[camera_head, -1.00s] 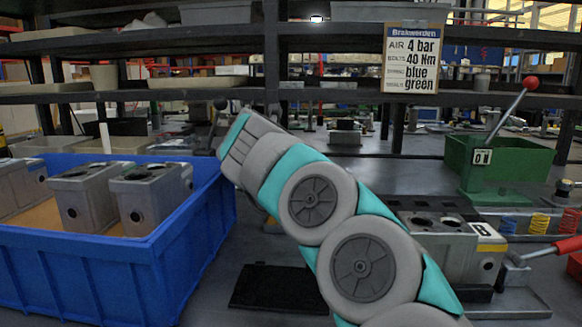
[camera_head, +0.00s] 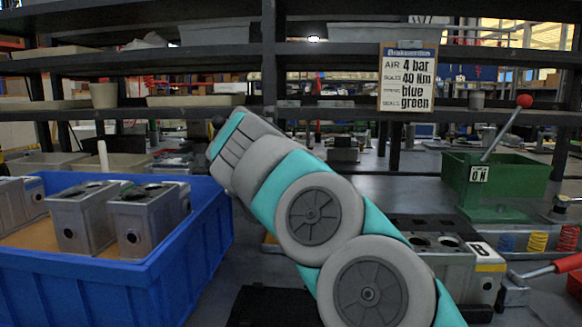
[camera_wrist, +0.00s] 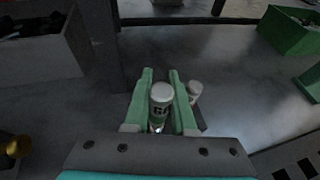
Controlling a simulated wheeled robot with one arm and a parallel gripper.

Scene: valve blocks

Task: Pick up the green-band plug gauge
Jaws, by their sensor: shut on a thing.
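My gripper (camera_wrist: 158,102) shows in the wrist view, its two pale green fingers shut on a plug gauge (camera_wrist: 160,94). The gauge is a small upright cylinder with a pale rounded top and dark lettering that starts with G. Its band colour is hard to tell in this dim view. A second pale-topped cylinder (camera_wrist: 194,90) stands just right of the right finger. In the head view my arm hides the gripper and the gauge.
A blue bin (camera_head: 190,262) with grey valve blocks (camera_head: 80,222) stands at left. At right are a green bin (camera_head: 515,172), a lever with a red knob (camera_head: 524,101), a clamped valve block (camera_head: 450,262) and coloured springs (camera_head: 538,241). A sign (camera_head: 407,78) hangs from the shelf.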

